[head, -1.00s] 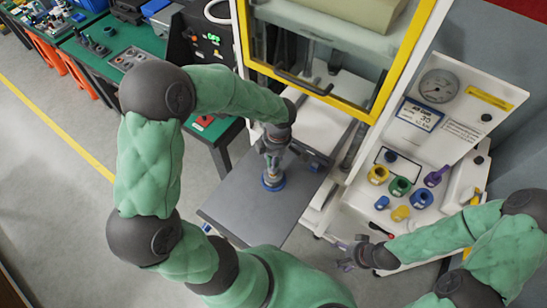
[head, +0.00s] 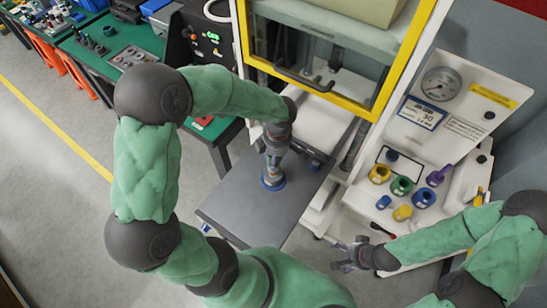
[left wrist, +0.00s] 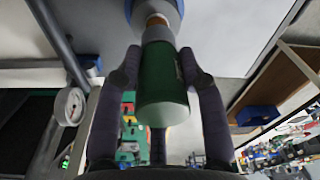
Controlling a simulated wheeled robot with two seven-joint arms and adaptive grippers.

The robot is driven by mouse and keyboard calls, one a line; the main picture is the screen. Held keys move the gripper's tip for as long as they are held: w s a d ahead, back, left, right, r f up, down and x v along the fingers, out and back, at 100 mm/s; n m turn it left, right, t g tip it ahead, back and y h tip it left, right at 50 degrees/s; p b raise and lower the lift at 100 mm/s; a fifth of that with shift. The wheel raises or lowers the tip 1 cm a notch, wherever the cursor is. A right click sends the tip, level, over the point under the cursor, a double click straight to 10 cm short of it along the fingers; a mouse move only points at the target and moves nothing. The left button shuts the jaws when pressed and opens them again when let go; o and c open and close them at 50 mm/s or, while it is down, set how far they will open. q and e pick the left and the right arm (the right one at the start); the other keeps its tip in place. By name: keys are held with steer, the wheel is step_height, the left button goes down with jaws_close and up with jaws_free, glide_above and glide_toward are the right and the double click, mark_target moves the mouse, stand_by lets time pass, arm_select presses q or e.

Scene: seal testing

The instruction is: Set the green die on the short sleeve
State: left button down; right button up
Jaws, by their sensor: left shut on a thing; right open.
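In the head view, my left gripper (head: 274,162) is right above the blue ring (head: 272,182) on a grey plate; the die is mostly hidden there. My right gripper (head: 352,256) is open and empty at lower right.
The grey plate (head: 228,208) is otherwise clear. Behind it stands a press with a yellow-framed guard (head: 312,90). A white panel at right carries a gauge (head: 439,84) and several coloured ring pieces, including a green one (head: 401,186). A green bench (head: 90,65) stands at back left.

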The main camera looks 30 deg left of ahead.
arm_select(q)
steer(key=shift+f+b, duration=0.25)
steer(key=shift+b, duration=0.4)
stand_by(0.8)
steer(key=c, duration=1.1)
jaws_free()
steer(key=shift+o, duration=0.2)
steer(key=o, duration=0.6)
steer(key=shift+r, duration=0.1)
steer(key=shift+r+p, duration=0.5)
steer(key=shift+r, duration=0.95)
steer(key=shift+r+p, duration=1.05)
steer(key=shift+r, duration=1.15)
